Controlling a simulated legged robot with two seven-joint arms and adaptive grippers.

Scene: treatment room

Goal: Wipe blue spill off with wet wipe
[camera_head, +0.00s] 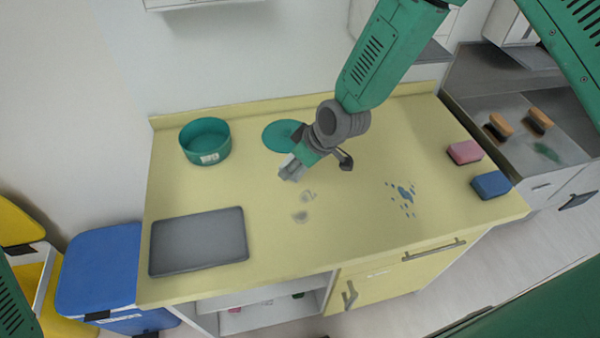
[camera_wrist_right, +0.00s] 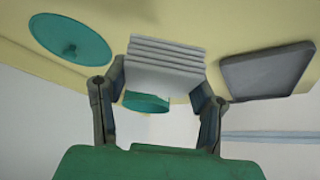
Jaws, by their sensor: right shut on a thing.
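The blue spill (camera_head: 402,197) is a patch of blue drops and smears on the right part of the yellow counter. My right gripper (camera_head: 308,160) is above the middle of the counter, left of the spill and apart from it. In the right wrist view, my right gripper (camera_wrist_right: 162,88) is shut on a pale, folded, layered wipe (camera_wrist_right: 165,64). In the head view the wipe is small and partly hidden by the gripper. A green round tub (camera_head: 205,141) stands at the back left, with a green lid (camera_head: 283,135) lying right of it. My left gripper is out of view.
A dark grey tray (camera_head: 198,241) lies at the counter's (camera_head: 345,255) front left. Pale spots (camera_head: 302,208) mark the middle. A pink sponge (camera_head: 465,151) and a blue sponge (camera_head: 491,185) lie at the right edge. Two brushes (camera_head: 540,119) are on the metal surface beyond.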

